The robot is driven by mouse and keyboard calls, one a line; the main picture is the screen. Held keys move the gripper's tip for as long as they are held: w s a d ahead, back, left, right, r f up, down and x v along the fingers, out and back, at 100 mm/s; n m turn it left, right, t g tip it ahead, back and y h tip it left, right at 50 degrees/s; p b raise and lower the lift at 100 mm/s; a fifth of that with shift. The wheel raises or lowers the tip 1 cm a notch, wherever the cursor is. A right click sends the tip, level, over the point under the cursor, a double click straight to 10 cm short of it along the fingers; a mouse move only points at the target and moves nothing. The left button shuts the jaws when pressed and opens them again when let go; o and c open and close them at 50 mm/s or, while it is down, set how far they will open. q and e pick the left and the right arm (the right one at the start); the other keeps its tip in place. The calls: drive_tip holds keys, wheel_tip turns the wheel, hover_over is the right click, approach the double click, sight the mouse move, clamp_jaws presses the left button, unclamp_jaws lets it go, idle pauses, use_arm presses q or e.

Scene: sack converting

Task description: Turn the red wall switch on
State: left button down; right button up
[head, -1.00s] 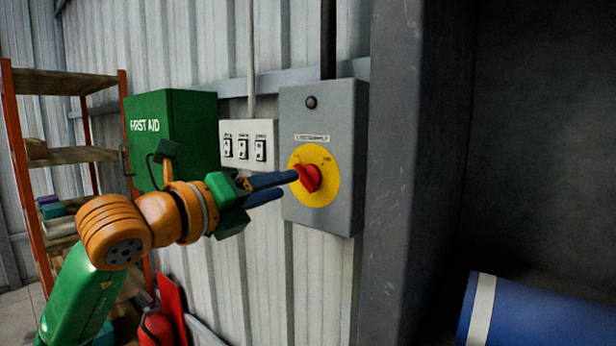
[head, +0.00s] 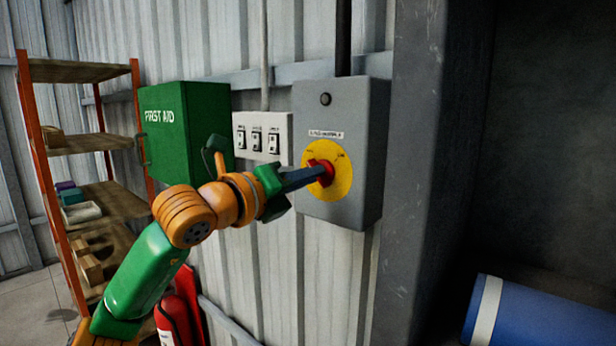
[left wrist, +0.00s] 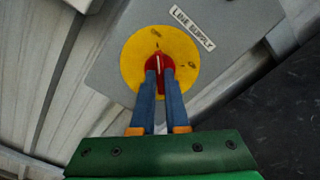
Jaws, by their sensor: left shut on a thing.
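The red switch (head: 325,171) is a rotary handle on a round yellow plate (head: 341,171), mounted on a grey wall box (head: 350,207). My left gripper (head: 318,172) reaches it from the left. In the left wrist view, its two blue fingers (left wrist: 160,84) lie on either side of the red handle (left wrist: 155,61), shut on it. A white line on the handle points up toward the label (left wrist: 192,28) side of the plate. The fingers hide part of the handle. My right gripper is not in view.
A white panel with several small switches (head: 262,138) and a green first aid cabinet (head: 186,130) hang left of the box. An orange shelf (head: 90,145) stands at far left. A red extinguisher (head: 173,318) is below. A grey column (head: 418,170) and blue cylinder (head: 535,318) are at right.

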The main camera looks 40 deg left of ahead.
use_arm(q)
drive_tip(key=shift+m, duration=8.9)
drive_tip(key=c, duration=0.9)
unclamp_jaws()
drive_tip(key=shift+w, duration=0.1)
